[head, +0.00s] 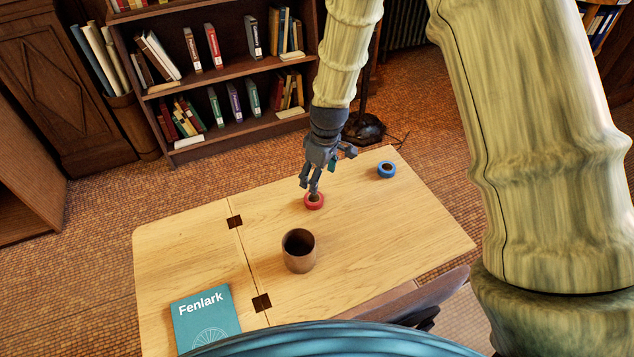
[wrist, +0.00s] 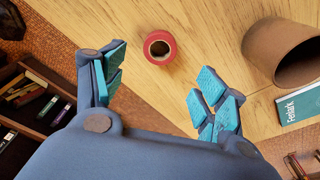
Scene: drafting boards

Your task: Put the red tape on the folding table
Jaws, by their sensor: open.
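The red tape (head: 314,204) is a small ring lying flat on the pale wooden folding table (head: 350,235), which has a seam and two dark hinge plates. In the wrist view the red tape (wrist: 170,57) lies beyond my open fingers, roughly between their tips. My gripper (head: 309,188) points down just over the tape, its fingers overlapping the tape's far side in the head view. In the wrist view my gripper (wrist: 160,68) has its teal pads spread wide with nothing between them. Whether a finger touches the tape cannot be told.
A brown cup (head: 299,258) stands on the table nearer to me. A blue tape roll (head: 386,170) lies at the far right of the tabletop, and a teal book (head: 205,322) at the near left. A bookcase (head: 220,85) stands behind.

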